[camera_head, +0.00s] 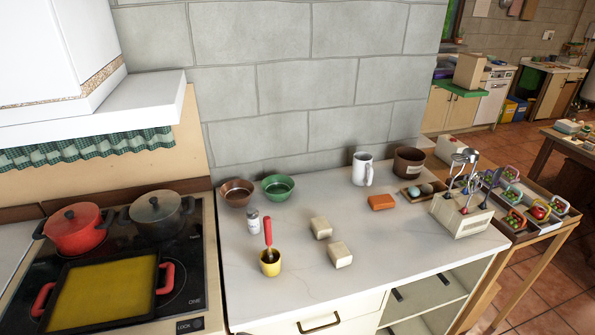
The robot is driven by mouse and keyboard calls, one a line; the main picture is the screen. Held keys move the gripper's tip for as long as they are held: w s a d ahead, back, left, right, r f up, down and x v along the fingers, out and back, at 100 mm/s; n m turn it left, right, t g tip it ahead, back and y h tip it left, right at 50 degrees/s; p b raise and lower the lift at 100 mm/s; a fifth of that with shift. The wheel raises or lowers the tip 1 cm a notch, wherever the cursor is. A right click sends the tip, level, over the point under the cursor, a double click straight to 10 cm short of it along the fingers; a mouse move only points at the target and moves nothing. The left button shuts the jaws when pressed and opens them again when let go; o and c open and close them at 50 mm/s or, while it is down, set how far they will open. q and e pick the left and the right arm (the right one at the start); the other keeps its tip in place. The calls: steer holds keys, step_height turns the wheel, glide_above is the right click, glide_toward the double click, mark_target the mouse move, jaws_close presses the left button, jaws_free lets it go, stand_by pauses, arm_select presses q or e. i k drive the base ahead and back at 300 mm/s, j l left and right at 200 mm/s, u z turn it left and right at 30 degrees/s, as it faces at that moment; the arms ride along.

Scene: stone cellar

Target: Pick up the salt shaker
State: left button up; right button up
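The salt shaker (253,221) is a small white, upright shaker with a greyish top. It stands on the pale counter (300,280), near the counter's left side. It is just behind a small yellow cup (270,267) with a red-handled utensil (267,232) standing in it. Two bowls, one brown (237,193) and one green (278,188), stand behind the shaker near the wall. Neither of my grippers shows in the head view.
Two pale blocks (321,228) lie right of the shaker. A stove with pots and a yellow-filled pan (100,290) is at left. The counter's front middle is clear.

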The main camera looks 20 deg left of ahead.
mark_target(253, 218)
steer(key=u, duration=2.15)
steer(key=k+l+z, duration=0.15)
steer(key=z, duration=0.95)
steer(key=i+l+z, duration=0.1)
steer(key=z, duration=0.35)
steer(key=i+l+z, duration=0.1)
steer(key=z, duration=0.35)
steer(key=i+l+z, duration=0.15)
steer(key=z, duration=0.3)
steer(key=i+j, duration=0.1)
steer(key=j, duration=0.5)
